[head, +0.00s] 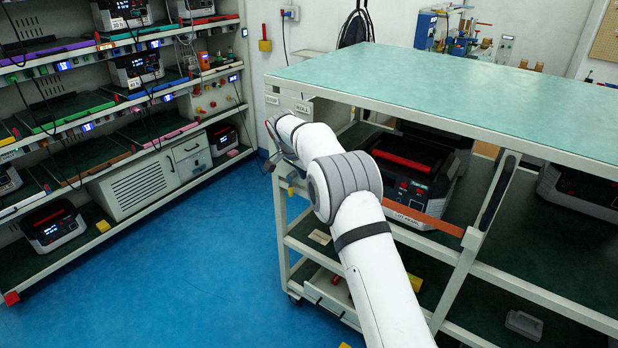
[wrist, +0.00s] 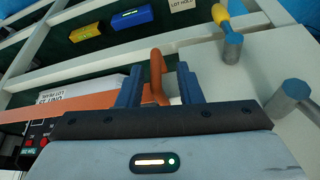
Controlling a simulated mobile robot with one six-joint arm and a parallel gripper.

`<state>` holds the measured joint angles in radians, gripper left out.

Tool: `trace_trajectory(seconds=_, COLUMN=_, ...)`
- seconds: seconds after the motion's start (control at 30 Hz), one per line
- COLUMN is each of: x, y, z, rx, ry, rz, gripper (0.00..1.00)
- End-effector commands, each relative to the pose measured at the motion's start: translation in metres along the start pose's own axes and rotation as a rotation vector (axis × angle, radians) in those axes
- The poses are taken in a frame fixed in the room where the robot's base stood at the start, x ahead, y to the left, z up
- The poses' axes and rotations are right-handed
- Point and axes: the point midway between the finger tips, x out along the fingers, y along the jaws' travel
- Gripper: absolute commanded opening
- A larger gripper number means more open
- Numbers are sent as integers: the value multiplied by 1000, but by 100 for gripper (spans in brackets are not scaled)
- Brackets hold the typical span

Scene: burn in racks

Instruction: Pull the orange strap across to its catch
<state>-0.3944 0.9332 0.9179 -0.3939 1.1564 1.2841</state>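The orange strap (head: 422,217) runs from the cart's right front post leftwards across the front of a dark unit with a red handle (head: 402,160). In the wrist view the strap (wrist: 85,101) comes in from the left and ends in an upright orange handle (wrist: 157,73). My gripper (wrist: 159,85) has its two blue fingers on either side of this handle and appears shut on it. In the head view my arm hides the fingers and the strap's end. A grey peg with a blue head (wrist: 290,95) stands to the right, apart from the handle; I cannot tell whether it is the catch.
A blue-and-yellow fitting (wrist: 231,40) stands behind right of the handle. A yellow block (wrist: 86,32) and a blue block (wrist: 131,17) lie beyond. The cart's teal top (head: 470,90) is bare. Racks (head: 120,160) stand at left, with clear blue floor (head: 200,265) between.

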Motion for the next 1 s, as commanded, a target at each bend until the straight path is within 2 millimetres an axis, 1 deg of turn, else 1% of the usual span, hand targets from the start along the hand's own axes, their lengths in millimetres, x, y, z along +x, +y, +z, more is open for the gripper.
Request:
trace_trajectory(seconds=0.2, x=-38, y=0, z=0, rx=1, ry=2, rz=-4, gripper=33)
trace_trajectory(seconds=0.3, x=-54, y=0, z=1, rx=-1, ry=2, rz=-3, gripper=33)
trace_trajectory(seconds=0.4, x=-65, y=0, z=1, rx=0, ry=2, rz=-3, gripper=33)
trace_trajectory(seconds=0.57, x=-73, y=1, z=1, rx=0, ry=1, rz=-2, gripper=33)
trace_trajectory(seconds=0.87, x=-73, y=2, z=1, rx=0, ry=1, rz=-2, gripper=33)
trace_trajectory(seconds=0.97, x=-82, y=13, z=-6, rx=-20, ry=-7, rz=-4, gripper=33)
trace_trajectory(seconds=1.0, x=-87, y=22, z=-9, rx=-34, ry=-14, rz=-5, gripper=33)
